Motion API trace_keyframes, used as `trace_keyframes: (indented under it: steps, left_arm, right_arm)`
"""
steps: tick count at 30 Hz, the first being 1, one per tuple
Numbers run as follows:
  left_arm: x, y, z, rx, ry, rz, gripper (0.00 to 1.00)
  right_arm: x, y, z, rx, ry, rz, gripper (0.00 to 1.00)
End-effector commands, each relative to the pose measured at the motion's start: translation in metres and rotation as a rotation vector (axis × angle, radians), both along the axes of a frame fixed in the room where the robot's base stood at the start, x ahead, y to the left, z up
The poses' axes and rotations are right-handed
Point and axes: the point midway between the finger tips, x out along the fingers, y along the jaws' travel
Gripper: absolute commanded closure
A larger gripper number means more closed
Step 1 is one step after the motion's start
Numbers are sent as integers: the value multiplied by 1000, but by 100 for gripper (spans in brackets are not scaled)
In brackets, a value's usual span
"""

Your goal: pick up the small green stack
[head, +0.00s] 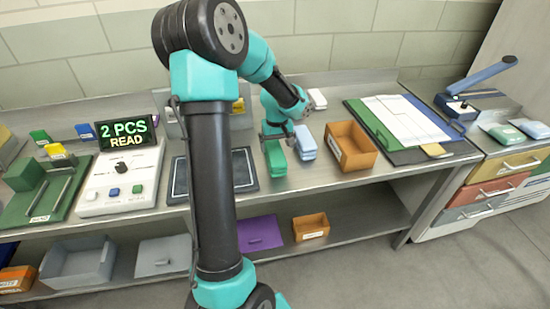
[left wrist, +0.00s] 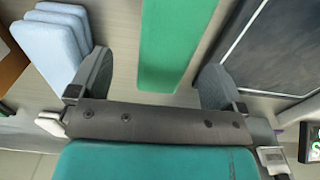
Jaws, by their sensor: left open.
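The small green stack (head: 275,160) lies on the bench, just left of a light blue stack (head: 305,142). My left gripper (head: 277,133) is just above and behind the green stack, pointing down. In the left wrist view, the green stack (left wrist: 176,40) shows as a long green strip between the open fingers of my left gripper (left wrist: 156,66). The blue stack (left wrist: 52,38) lies outside the left finger. My right gripper is in neither view.
An orange-brown tray (head: 351,148) stands right of the blue stack. A dark framed pad (head: 213,174) lies to the left, beside a white device (head: 122,182) with a display (head: 125,132) reading "2 PCS READ". A small white item (head: 317,98) lies behind.

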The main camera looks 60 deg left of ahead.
Motion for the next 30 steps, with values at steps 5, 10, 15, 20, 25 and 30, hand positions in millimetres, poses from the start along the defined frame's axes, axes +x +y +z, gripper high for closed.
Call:
trace_keyframes:
  steps: [5,10,15,20,25,30]
  left_arm:
    - [0,0,-1,0,0,0,4]
    - [-5,0,-15,-1,4,0,4]
    - [-9,0,-39,-1,4,-1,4]
    - [-9,0,-51,-1,1,1,4]
    - [-8,0,-52,0,0,1,4]
    - [-8,0,-52,0,0,0,4]
  right_arm:
    - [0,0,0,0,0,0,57]
    - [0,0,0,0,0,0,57]
    - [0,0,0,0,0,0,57]
    - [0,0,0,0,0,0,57]
    - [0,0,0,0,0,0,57]
    - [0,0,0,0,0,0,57]
